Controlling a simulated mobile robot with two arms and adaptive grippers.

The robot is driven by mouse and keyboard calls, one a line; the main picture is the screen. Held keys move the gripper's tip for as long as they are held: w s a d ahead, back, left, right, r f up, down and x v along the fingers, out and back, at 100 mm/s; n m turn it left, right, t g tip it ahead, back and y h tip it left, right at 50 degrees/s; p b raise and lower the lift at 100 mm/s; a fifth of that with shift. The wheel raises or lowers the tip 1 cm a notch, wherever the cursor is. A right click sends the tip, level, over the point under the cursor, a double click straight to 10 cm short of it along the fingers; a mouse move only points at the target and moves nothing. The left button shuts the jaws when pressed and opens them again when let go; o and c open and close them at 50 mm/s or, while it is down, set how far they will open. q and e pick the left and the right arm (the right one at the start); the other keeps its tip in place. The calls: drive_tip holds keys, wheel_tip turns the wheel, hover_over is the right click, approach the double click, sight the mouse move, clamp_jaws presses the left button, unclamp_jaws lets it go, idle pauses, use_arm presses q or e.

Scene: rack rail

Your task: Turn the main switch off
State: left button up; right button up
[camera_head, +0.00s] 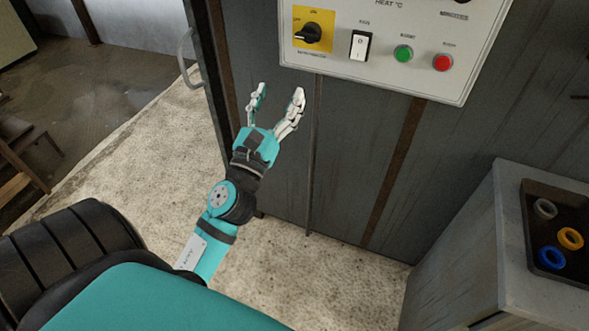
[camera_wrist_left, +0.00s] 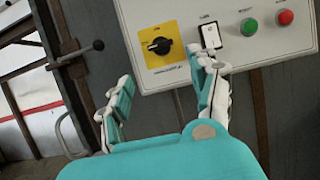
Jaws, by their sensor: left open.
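The main switch (camera_head: 309,34) is a black rotary knob on a yellow plate at the upper left of a light grey control panel (camera_head: 375,68). It also shows in the left wrist view (camera_wrist_left: 159,46). Its grip appears to point left, but the small labels are hard to read. My left gripper (camera_head: 280,90) is open and empty, below the panel and apart from the knob. In the left wrist view its fingers (camera_wrist_left: 165,70) are spread, with the knob above and between them. My right gripper is out of view.
Right of the knob are a white rocker switch (camera_head: 360,45), a green button (camera_head: 403,54) and a red button (camera_head: 442,62). A grey cabinet (camera_head: 455,265) with a dark tray (camera_head: 530,225) of coloured rings stands at right. A door handle (camera_head: 185,55) is at left.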

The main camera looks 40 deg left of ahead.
use_arm(q)
wheel_tip(320, 180, down, 29)
drive_tip(key=w+d+n+g+h+b, duration=0.1)
drive_tip(key=w+d+n+g+h, duration=0.1)
drive_tip(key=n+g, duration=0.4)
drive_tip(key=shift+w+n+b, duration=0.3)
drive_tip(key=shift+w+n, duration=0.1)
drive_tip(key=shift+n, duration=1.4)
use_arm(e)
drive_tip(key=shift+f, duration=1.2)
